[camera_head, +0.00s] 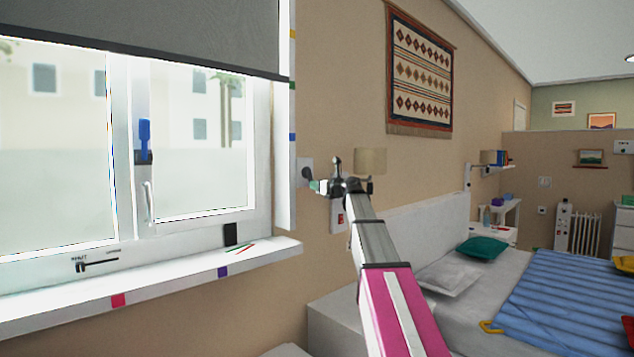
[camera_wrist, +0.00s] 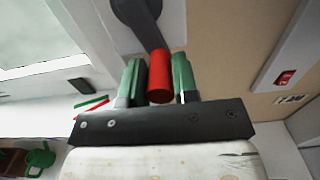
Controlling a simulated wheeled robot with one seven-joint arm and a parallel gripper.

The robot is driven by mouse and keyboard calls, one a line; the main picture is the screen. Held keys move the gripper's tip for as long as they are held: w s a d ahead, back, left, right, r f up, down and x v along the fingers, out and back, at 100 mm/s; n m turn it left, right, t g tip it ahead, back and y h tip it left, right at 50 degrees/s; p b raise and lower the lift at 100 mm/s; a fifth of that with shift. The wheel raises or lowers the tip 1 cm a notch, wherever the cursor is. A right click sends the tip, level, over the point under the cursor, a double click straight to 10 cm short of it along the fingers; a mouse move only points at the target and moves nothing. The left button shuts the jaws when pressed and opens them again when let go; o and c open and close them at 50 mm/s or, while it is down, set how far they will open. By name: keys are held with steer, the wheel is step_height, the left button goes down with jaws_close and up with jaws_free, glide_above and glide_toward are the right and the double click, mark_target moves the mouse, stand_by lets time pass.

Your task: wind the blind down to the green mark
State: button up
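The grey blind (camera_head: 180,35) hangs over the top of the window, with its dark lower edge sloping across the upper panes. My gripper (camera_head: 319,187) is at the crank. In the wrist view, its green fingers (camera_wrist: 158,82) stand on both sides of the red knob and appear closed on it. The knob is largely hidden in the head view.
The sill (camera_head: 150,285) holds a dark block (camera_head: 231,234) and thin coloured sticks. A red switch (camera_wrist: 285,77) is on the wall close to the right. A bed (camera_head: 560,300) stands at right.

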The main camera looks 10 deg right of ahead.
steer(key=shift+s+a+f, duration=0.1)
stand_by(0.3)
steer(key=shift+s+a+f, duration=0.1)
steer(key=shift+s+a, duration=0.15)
steer(key=shift+a, duration=0.1)
steer(key=o, duration=0.7)
steer(key=shift+s+d, duration=0.1)
steer(key=v, duration=0.7)
steer(key=shift+s+d, duration=0.2)
steer(key=shift+s, duration=0.1)
